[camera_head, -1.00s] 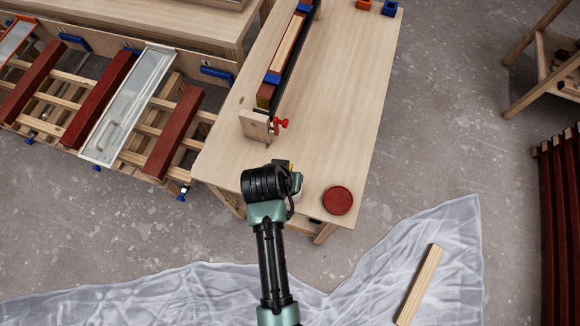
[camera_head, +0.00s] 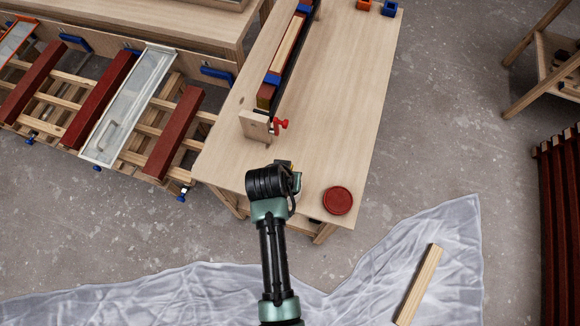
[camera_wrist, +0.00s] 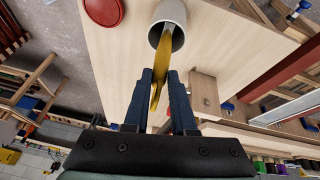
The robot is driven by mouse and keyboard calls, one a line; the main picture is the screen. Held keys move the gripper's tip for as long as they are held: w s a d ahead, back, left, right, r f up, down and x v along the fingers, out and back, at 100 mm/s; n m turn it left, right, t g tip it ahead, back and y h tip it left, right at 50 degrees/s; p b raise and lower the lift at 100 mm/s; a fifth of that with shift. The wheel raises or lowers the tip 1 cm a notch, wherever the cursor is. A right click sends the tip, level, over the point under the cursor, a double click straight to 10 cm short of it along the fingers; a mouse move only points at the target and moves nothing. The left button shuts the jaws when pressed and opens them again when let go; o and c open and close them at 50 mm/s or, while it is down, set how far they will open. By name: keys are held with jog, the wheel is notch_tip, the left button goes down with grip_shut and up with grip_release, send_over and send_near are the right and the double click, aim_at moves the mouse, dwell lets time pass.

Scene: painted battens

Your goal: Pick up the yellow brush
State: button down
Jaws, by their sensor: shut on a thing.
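The yellow brush (camera_wrist: 160,62) stands in a light grey cup (camera_wrist: 171,12) in the wrist view, its lower part inside the cup and its yellow handle sticking out. My gripper (camera_wrist: 162,75) is shut on the brush's handle, one dark finger on each side. In the head view my gripper's tip and most of the brush are hidden behind my wrist; only a small bit of yellow shows beside it. I cannot tell whether the cup rests flat on the table.
The wooden workbench (camera_head: 330,90) carries a round red lid or tin (camera_head: 338,200) right of my wrist. A clamped batten assembly (camera_head: 285,55) with a red-handled screw (camera_head: 281,125) lies behind. A rack of red battens (camera_head: 100,100) stands left. The bench's middle right is clear.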

notch_tip(320, 180, up, 18)
jog(key=b, duration=0.1)
dwell(0.8)
dwell(0.6)
